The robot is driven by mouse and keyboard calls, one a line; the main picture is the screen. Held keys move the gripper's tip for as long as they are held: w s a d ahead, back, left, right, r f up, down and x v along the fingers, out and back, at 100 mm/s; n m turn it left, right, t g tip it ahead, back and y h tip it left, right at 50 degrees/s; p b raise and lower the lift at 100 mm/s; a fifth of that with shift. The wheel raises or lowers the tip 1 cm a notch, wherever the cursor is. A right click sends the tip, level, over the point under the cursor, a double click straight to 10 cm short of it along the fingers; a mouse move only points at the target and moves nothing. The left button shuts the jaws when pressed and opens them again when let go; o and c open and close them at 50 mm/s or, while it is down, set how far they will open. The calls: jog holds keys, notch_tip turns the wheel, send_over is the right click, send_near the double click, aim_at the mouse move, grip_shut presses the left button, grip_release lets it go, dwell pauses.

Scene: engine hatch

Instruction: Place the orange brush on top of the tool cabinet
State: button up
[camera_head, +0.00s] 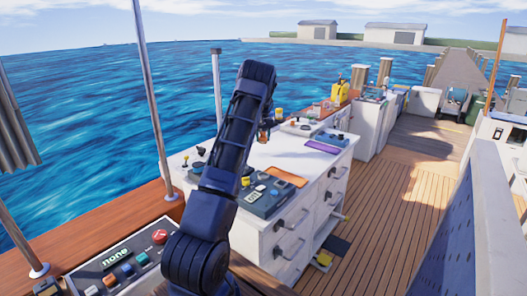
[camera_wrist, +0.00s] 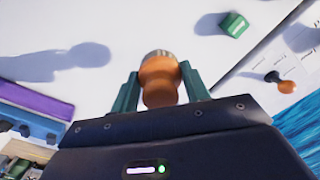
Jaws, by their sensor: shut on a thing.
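The orange brush (camera_wrist: 158,80) is between the two green fingers of my gripper (camera_wrist: 157,88) in the wrist view, and my gripper is shut on it. Its round orange handle faces the camera, and a brownish end shows beyond it. The white tool cabinet (camera_head: 281,160) stands in the middle of the head view, with drawers on its right side. Its white top (camera_wrist: 120,22) fills much of the wrist view, with a shadow on it at left. My gripper is over the cabinet top. My arm mostly hides it in the head view; I cannot tell the brush's height.
On the cabinet top are a purple item (camera_head: 323,147), an orange flat item (camera_head: 286,176), a dark control box (camera_head: 262,197) and several small things. A green block (camera_wrist: 233,24) and an orange-black knob (camera_wrist: 281,82) show in the wrist view.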

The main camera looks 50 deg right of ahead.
jog(key=shift+f, duration=4)
jog(key=shift+f, duration=0.1)
jog(key=o, duration=1)
